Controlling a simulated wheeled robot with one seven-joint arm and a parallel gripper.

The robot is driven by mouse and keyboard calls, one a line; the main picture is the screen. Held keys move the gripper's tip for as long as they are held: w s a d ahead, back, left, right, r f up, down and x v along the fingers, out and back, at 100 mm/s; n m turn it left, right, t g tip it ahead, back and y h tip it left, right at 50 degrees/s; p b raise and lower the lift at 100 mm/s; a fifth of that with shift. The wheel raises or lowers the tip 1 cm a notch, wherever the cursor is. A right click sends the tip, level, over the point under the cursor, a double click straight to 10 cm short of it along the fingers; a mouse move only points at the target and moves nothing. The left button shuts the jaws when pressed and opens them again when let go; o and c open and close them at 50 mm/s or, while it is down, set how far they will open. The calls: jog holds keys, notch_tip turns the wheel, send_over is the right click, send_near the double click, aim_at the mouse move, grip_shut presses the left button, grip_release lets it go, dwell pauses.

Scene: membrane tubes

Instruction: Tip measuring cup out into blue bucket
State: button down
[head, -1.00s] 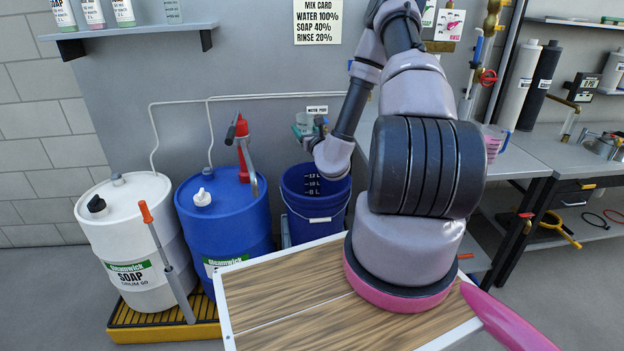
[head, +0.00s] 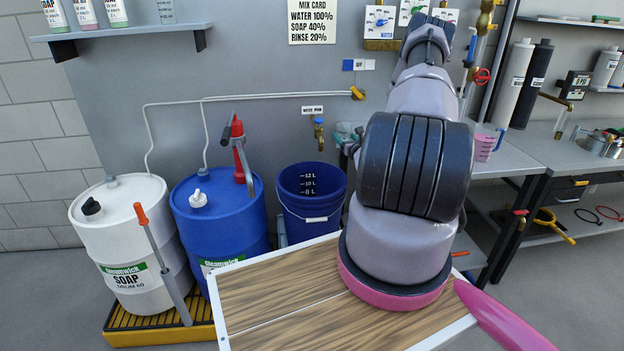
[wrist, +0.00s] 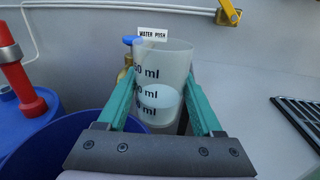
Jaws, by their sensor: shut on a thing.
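My gripper (wrist: 163,108) is shut on the translucent measuring cup (wrist: 172,58), its green fingers on either side of it. The cup looks roughly upright in the wrist view. A pale oval low inside it looks like a liquid surface. In the head view my arm hides most of the gripper and cup; a bit of the teal finger area (head: 344,131) shows right of and above the blue bucket. The blue bucket (head: 313,197) stands open on the floor with litre marks inside. Its rim also shows at lower left in the wrist view (wrist: 75,122).
A blue drum (head: 222,220) with a red pump and a white soap drum (head: 135,245) stand left of the bucket. A brass tap (head: 319,133) is on the wall above the bucket. A wood-topped surface (head: 285,283) lies in front; a grey bench (head: 515,160) stands right.

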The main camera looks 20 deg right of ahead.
jog(key=shift+a, duration=0.15)
jog(key=shift+a+f+n, duration=0.5)
jog(key=shift+n, duration=0.6)
jog(key=shift+a+r+n, duration=0.4)
jog(key=shift+a+n, duration=0.1)
jog(key=shift+n, duration=0.5)
notch_tip(320, 180, down, 9)
jog(key=a+n, duration=0.2)
jog(key=n, duration=0.1)
jog(key=shift+a+r+n+t+y, duration=0.2)
jog(key=shift+r+n+t, duration=0.1)
jog(key=shift+r+n, duration=1.15)
jog(key=shift+a+r+n+t+y, duration=0.1)
jog(key=shift+r+n+t+y, duration=0.15)
jog(key=shift+r+n, duration=1.15)
jog(key=shift+r+n, duration=0.2)
jog(key=shift+n, duration=0.95)
jog(key=shift+f, duration=0.1)
